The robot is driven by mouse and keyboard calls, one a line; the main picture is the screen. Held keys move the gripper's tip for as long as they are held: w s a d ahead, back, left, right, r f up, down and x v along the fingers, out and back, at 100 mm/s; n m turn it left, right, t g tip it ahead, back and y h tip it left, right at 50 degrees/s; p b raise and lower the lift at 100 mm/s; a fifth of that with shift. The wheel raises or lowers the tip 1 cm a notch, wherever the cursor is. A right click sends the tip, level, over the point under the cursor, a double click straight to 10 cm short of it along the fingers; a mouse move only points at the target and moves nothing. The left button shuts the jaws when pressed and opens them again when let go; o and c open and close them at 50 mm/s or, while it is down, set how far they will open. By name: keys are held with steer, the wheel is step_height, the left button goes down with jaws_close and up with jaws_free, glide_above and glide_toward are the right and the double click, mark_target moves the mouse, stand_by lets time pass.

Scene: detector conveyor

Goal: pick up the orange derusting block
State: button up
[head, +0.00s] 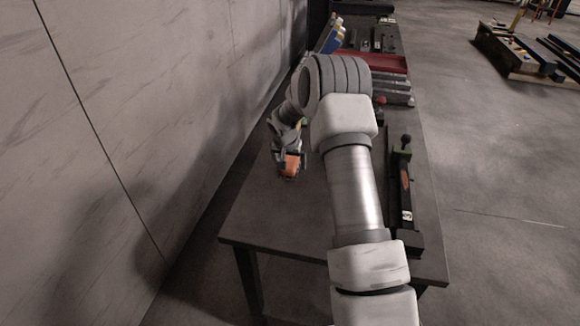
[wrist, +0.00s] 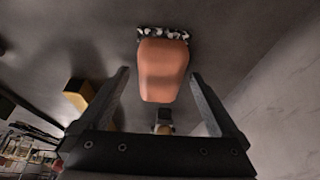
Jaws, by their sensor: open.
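The orange derusting block (wrist: 163,70) is a rounded orange body with a speckled black-and-white strip along its far end. In the wrist view it shows between and slightly beyond my gripper's two fingers (wrist: 160,76). The fingers are spread, with a visible gap on each side of the block. In the head view the orange block (head: 291,163) shows at my gripper (head: 288,170), over the left part of the dark table (head: 275,215). I cannot tell how far the fingertips reach down along it, and its underside is hidden.
A yellow-and-black piece (wrist: 78,95) and a small dark-and-tan item (wrist: 163,124) lie nearby in the wrist view. A long black tool (head: 404,190) lies along the table's right side. A red tray (head: 375,62) is farther back. A wall (head: 150,120) stands close on the left.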

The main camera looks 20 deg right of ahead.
mark_target(290, 161)
jaws_close()
stand_by(0.3)
steer(key=shift+r, duration=0.15)
step_height(290, 161, up, 10)
steer(key=shift+f, duration=0.1)
stand_by(0.3)
